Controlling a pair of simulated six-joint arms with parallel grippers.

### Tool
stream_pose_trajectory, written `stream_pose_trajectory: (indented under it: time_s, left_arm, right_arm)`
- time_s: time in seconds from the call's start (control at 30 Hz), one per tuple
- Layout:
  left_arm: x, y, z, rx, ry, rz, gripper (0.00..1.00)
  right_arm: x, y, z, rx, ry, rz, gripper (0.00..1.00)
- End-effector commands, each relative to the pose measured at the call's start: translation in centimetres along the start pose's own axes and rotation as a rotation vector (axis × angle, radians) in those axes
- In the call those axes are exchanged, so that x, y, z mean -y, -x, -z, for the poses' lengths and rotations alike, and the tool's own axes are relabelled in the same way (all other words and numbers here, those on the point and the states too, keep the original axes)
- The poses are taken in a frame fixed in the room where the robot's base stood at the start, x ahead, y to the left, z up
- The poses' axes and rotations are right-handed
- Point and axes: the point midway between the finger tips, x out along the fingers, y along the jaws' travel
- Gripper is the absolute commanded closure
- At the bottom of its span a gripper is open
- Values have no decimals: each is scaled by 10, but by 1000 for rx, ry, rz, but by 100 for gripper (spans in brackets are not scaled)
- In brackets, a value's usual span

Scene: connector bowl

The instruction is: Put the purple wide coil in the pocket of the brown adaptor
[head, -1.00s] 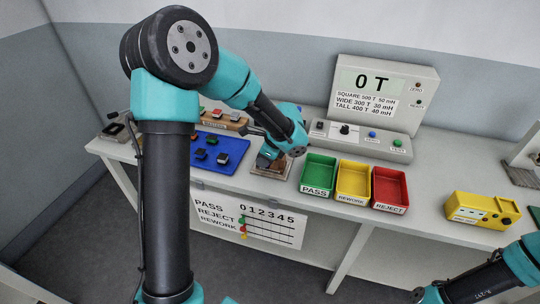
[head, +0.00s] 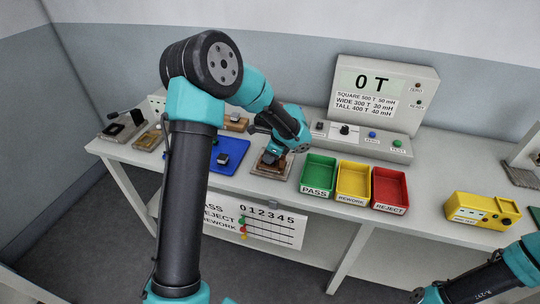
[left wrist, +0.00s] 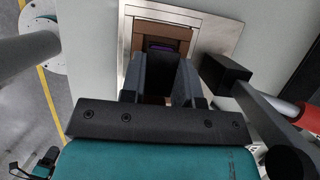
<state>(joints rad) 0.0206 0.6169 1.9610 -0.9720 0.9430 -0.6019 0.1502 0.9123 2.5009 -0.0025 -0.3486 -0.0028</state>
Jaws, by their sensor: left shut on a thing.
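The purple wide coil (left wrist: 162,47) shows as a thin purple strip between my left gripper's fingertips in the left wrist view. Most of it is hidden by the fingers. My left gripper (left wrist: 165,75) is shut on it. The brown adaptor (left wrist: 163,29) is a square brown frame lying just beyond and around the fingertips. The coil appears at its pocket; I cannot tell how deep it sits. In the head view my left gripper (head: 270,154) is right over the adaptor (head: 274,167). My right gripper is not in view.
The adaptor rests on a silver plate (left wrist: 232,22). A blue mat (head: 231,167) with a dark part lies to its left. Green (head: 319,160), yellow (head: 353,166) and red (head: 390,174) bins stand to its right. A meter console (head: 375,100) stands behind.

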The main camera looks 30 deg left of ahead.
Motion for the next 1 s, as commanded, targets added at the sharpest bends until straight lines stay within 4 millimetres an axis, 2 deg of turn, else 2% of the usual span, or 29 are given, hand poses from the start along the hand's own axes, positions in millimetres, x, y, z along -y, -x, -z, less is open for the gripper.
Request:
stream_pose_trajectory:
  time_s: [0.37,0.4,0.63,0.67,1.0]
  left_arm:
    - [0,-3,1,0,0,-1,94]
    - [0,-3,1,0,1,-1,70]
    - [0,-3,1,0,1,0,48]
    - [0,-3,1,0,1,0,45]
    - [0,0,0,0,1,1,45]
  right_arm:
    - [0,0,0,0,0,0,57]
    - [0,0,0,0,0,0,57]
    - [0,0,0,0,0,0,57]
    - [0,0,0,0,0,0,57]
    - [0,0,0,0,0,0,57]
